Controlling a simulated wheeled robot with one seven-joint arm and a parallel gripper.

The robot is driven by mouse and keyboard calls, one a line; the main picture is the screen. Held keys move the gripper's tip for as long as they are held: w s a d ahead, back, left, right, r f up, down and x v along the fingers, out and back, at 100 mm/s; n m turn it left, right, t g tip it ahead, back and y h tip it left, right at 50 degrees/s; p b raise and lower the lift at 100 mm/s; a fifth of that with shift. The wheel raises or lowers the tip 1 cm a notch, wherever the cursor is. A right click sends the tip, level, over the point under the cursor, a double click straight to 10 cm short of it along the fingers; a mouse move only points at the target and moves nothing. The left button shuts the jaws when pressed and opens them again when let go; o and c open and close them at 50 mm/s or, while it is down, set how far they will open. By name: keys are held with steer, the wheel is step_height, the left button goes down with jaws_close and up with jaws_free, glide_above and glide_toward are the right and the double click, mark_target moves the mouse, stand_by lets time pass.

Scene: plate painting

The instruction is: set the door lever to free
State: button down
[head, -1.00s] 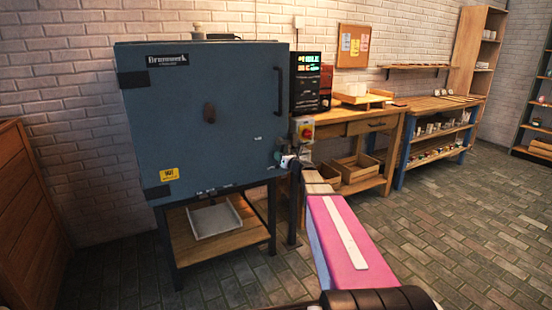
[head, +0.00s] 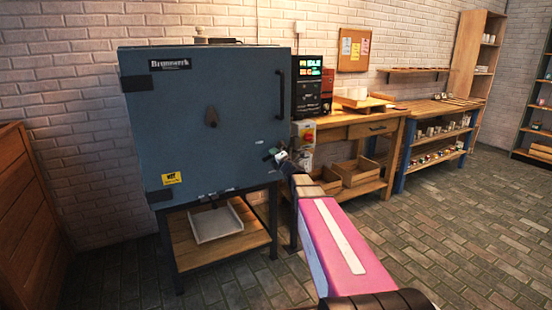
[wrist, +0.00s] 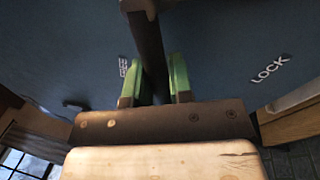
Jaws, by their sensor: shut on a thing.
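The blue kiln door (head: 215,110) is closed, with a dark upright handle (head: 280,94). My gripper (head: 272,155) is at the door's lower right edge in the head view. In the wrist view, my gripper's green fingers (wrist: 154,82) are shut on the dark door lever (wrist: 149,50), one finger on each side of it. White LOCK lettering (wrist: 270,69) is to the right of the lever. A second white label (wrist: 123,67) is left of the lever, close to the left finger, and too small to read surely. The lever's tip is hidden between the fingers and the gripper body.
A box with a red knob (head: 305,134) is just right of the kiln, close to my arm. A workbench (head: 355,122) with wooden crates stands beyond it. A grey tray (head: 215,222) lies on the shelf under the kiln. The brick floor (head: 450,215) at right is clear.

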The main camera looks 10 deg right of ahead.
steer(key=shift+a+r+m+t+h, duration=0.15)
steer(key=shift+r+m+h, duration=0.3)
steer(key=shift+m, duration=0.85)
steer(key=shift+a+r+m+t+h, duration=0.15)
steer(key=shift+r+m, duration=0.5)
steer(key=shift+m, duration=0.65)
steer(key=shift+d, duration=0.15)
steer(key=c, duration=1)
jaws_free()
steer(key=shift+s, duration=0.1)
steer(key=v, duration=1)
steer(key=shift+s+d, duration=0.1)
steer(key=shift+s, duration=0.25)
steer(key=shift+f, duration=0.1)
